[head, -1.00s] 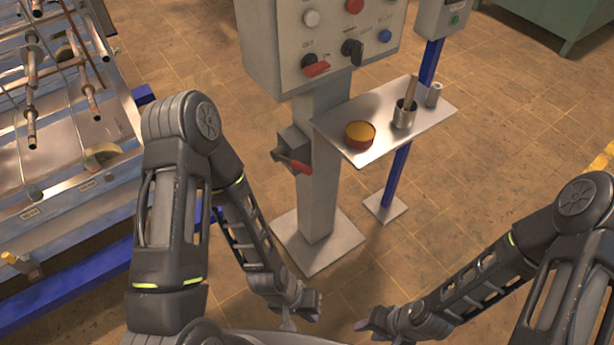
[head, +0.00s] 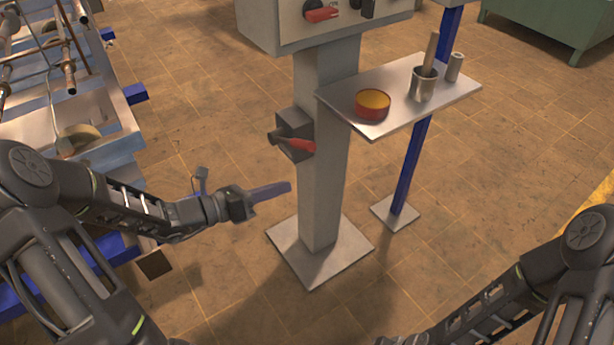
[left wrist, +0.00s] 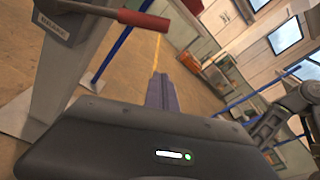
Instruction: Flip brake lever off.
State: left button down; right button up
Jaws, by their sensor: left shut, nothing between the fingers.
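The brake lever has a red handle (head: 298,144) on a dark grey box (head: 291,128) fixed to the left side of the grey control post (head: 325,165). In the left wrist view the red handle (left wrist: 144,19) shows at the top, beside a label on the post. My left gripper (head: 272,190) is shut and empty, in front of the post and below and left of the lever, apart from it. Its shut fingers also show in the left wrist view (left wrist: 161,92). My right arm is at the lower right of the head view; its fingers are not clearly seen.
A metal shelf (head: 440,97) sticks out right of the post, holding a red-rimmed round tin (head: 372,104) and a metal cup (head: 424,84). A blue pole (head: 412,165) stands behind. A metal-framed machine (head: 100,125) is at left. Floor in front is clear.

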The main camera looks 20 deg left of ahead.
pick_arm(q)
jog(key=shift+w+a+r, duration=0.1)
jog(key=shift+a+r, duration=0.1)
jog(key=shift+r, duration=0.1)
jog(key=w+d+r, duration=0.2)
jog(key=w+d, duration=0.3)
jog(key=w, duration=0.2)
jog(key=shift+w, duration=0.4)
jog(key=shift+r, duration=0.1)
dwell(0.3)
